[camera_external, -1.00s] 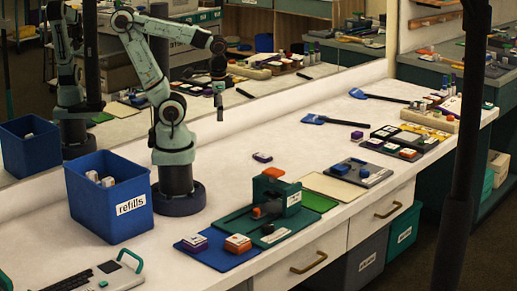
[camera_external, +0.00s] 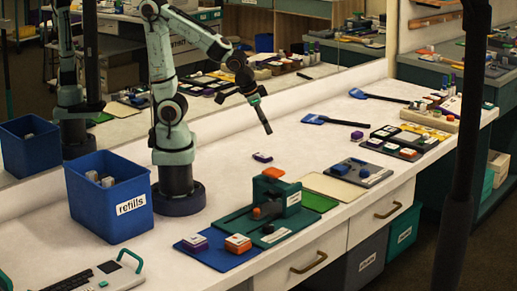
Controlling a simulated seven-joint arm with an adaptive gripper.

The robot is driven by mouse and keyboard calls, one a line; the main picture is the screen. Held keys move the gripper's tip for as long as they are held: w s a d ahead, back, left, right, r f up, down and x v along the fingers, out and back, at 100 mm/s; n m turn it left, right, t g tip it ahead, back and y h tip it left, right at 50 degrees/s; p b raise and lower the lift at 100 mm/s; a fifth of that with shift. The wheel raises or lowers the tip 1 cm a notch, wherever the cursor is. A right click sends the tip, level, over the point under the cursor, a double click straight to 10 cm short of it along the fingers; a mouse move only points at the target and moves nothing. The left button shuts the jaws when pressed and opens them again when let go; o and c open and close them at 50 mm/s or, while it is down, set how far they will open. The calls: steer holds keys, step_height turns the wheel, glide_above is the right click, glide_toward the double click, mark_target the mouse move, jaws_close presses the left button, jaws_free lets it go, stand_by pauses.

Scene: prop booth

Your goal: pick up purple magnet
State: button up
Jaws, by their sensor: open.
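Several small purple pieces show, and I cannot tell for sure which is the purple magnet. A purple block with a white top (camera_external: 194,242) lies on the blue mat (camera_external: 221,260) at the front. A dark purple piece with a white label (camera_external: 262,157) lies alone on the bare bench, behind the green fixture. A small plain purple piece (camera_external: 357,135) lies farther right, near the dark tray. My gripper (camera_external: 267,131) is open and empty, in the air above the back of the bench, pointing down and slightly right. Its fingers are too small to see apart.
An orange block with a white top (camera_external: 237,243) sits beside the purple one on the mat. The green fixture (camera_external: 277,194) stands upright at the bench's middle front. A blue refills bin (camera_external: 106,211) is at left. A blue-headed tool (camera_external: 315,119) lies toward the back.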

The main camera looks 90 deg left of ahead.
steer(key=s+d+f+m+h, duration=0.15)
steer(key=d+f+m, duration=0.35)
steer(key=d, duration=0.7)
steer(key=m+g, duration=0.4)
steer(key=m, duration=0.2)
glide_above(195, 239)
step_height(195, 239, down, 12)
steer(key=shift+a+r, duration=0.15)
step_height(195, 239, down, 6)
steer(key=shift+f, duration=0.25)
steer(key=c, duration=1.2)
